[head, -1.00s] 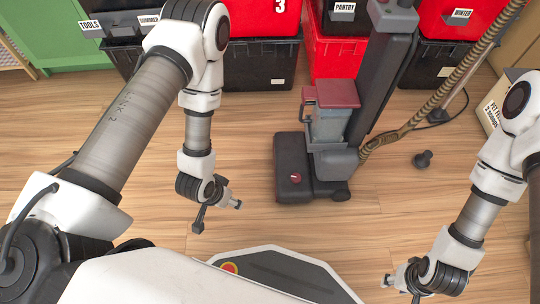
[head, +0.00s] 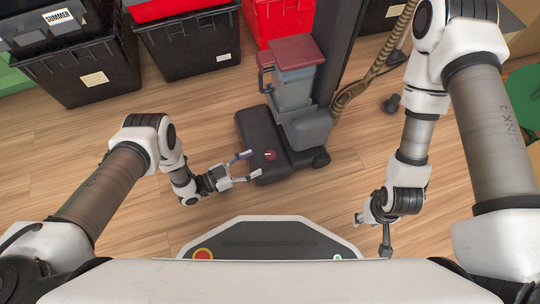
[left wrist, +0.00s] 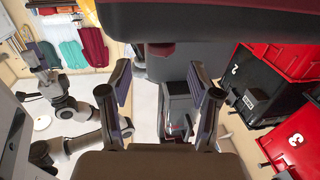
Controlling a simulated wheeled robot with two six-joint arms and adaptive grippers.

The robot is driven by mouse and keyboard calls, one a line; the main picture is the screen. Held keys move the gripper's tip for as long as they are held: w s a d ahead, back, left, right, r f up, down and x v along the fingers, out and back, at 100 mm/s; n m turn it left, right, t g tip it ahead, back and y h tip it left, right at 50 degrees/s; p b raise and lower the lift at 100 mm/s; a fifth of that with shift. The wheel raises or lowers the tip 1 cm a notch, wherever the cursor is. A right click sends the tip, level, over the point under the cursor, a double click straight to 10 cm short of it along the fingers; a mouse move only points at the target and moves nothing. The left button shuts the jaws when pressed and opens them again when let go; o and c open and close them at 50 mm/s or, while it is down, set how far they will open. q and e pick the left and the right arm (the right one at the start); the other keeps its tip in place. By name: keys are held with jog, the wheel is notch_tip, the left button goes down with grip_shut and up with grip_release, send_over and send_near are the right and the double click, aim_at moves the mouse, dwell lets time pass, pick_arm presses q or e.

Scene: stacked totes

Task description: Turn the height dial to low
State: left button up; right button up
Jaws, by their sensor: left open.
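The vacuum cleaner's dark base (head: 252,128) lies on the floor at the middle of the head view. The height dial (head: 270,155) is a small red knob with a pale mark on top of that base; its setting is too small to read. My left gripper (head: 253,164) is open beside the dial, its fingertips at the base's near left edge. In the left wrist view a dark red piece (left wrist: 160,48), perhaps the dial, shows beyond the open fingers (left wrist: 163,85). My right gripper (head: 371,233) looks open and empty, low on the right, away from the vacuum.
The vacuum's grey body with a red lid (head: 298,52) rises behind the base, with a ribbed hose (head: 365,80) on its right. Black totes (head: 90,75) stand at the back left.

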aim_at(268, 155)
pick_arm(q)
jog(key=b+x, duration=0.2)
jog(key=x, duration=0.4)
jog(key=shift+w+d, duration=0.1)
jog(key=shift+w+d+r+b, duration=0.1)
jog(key=shift+w+d+b, duration=0.15)
jog(key=shift+d+b, duration=0.15)
jog(key=c, duration=1.1)
